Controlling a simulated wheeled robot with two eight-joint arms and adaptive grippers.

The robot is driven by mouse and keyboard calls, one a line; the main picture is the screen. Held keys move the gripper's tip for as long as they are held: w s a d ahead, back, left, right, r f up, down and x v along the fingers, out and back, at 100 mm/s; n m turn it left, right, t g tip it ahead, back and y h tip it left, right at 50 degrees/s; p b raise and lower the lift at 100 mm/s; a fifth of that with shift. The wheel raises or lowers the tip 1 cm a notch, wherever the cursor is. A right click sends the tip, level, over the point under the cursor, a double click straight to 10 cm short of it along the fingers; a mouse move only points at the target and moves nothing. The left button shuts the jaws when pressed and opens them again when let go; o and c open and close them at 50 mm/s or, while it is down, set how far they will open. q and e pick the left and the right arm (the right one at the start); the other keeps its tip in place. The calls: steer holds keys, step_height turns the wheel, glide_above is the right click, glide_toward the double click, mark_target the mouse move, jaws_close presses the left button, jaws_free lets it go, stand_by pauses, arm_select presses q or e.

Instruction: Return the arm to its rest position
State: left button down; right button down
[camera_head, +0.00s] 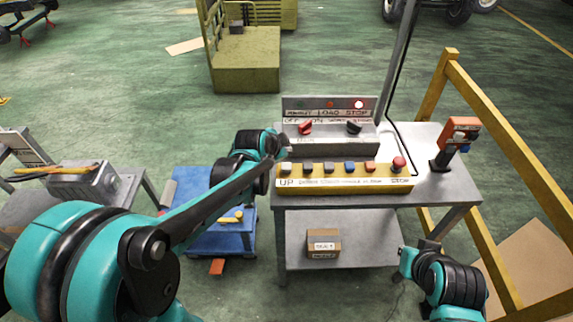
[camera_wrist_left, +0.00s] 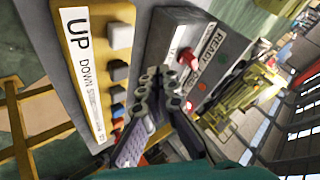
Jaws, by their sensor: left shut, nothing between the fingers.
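My left arm reaches in from the left. Its gripper (camera_head: 283,146) is at the left end of the grey control box (camera_head: 335,142), above the left end of the yellow button box (camera_head: 345,184). In the left wrist view the gripper (camera_wrist_left: 158,76) is shut and empty, between the yellow box marked UP (camera_wrist_left: 68,60) and the grey box marked READY (camera_wrist_left: 205,25). Whether it touches either box is unclear. Part of my right arm (camera_head: 452,280) shows at the lower right, beside the grey table (camera_head: 440,190); its fingers cannot be made out.
The yellow box carries several buttons and a red knob (camera_head: 398,164). An orange-headed device (camera_head: 460,132) stands on the table's right. A yellow rail (camera_head: 485,110) is at the right, a blue cart (camera_head: 203,190) at the left.

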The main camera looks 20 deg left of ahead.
stand_by(0.4)
arm_select(q)
steer(key=s+f+n+g+y+b, duration=0.1)
steer(key=s+n, duration=0.9)
steer(key=s, duration=1.5)
steer(key=shift+f+n+g+b, duration=0.3)
steer(key=shift+f+g+b, duration=0.3)
steer(key=shift+f+b, duration=0.1)
